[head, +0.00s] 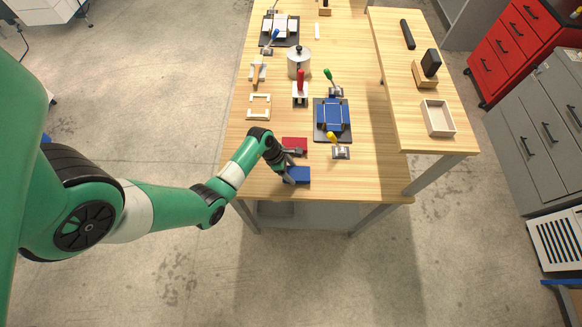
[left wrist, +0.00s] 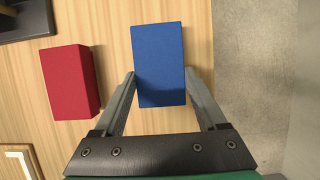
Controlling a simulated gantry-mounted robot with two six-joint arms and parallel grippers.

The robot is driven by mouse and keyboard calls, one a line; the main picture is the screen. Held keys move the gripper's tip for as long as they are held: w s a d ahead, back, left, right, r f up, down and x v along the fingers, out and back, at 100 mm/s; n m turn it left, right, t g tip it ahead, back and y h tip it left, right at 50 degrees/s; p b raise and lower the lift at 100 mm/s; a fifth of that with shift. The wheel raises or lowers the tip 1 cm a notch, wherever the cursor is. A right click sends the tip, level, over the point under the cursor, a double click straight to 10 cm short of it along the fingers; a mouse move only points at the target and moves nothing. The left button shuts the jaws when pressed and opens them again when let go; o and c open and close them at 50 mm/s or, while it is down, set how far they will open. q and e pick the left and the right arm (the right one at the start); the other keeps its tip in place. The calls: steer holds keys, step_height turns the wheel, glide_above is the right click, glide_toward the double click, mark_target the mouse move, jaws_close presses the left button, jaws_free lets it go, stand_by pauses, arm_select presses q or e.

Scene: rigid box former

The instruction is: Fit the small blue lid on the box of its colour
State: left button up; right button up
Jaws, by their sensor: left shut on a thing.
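The small blue lid (head: 299,175) is a plain block at the front edge of the wooden table; it also shows in the left wrist view (left wrist: 158,55). My left gripper (head: 289,172) has its two fingers against the lid's opposite sides, shut on it, also seen in the left wrist view (left wrist: 161,82). Whether the lid touches the table is hard to tell. The blue box (head: 333,115) sits on a dark plate behind and to the right, with flap-like parts at its sides. My right gripper is not in view.
A red block (head: 294,144) lies just behind the lid. Yellow-handled (head: 335,139) and green-handled (head: 329,76) clamps flank the dark plate, and a red-handled one (head: 300,84) stands to its left. A metal pot (head: 298,62), a pale frame (head: 259,107) and a white tray (head: 438,118) stand around.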

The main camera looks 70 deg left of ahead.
arm_select(q)
steer(key=shift+f, duration=0.1)
steer(key=o, duration=1.3)
steer(key=shift+c, duration=0.2)
steer(key=p+v, duration=0.3)
steer(key=v, duration=0.8)
steer(key=shift+s+r+p, duration=0.2)
steer(key=shift+r+p, duration=0.05)
steer(key=shift+p, duration=0.1)
steer(key=shift+a, duration=0.1)
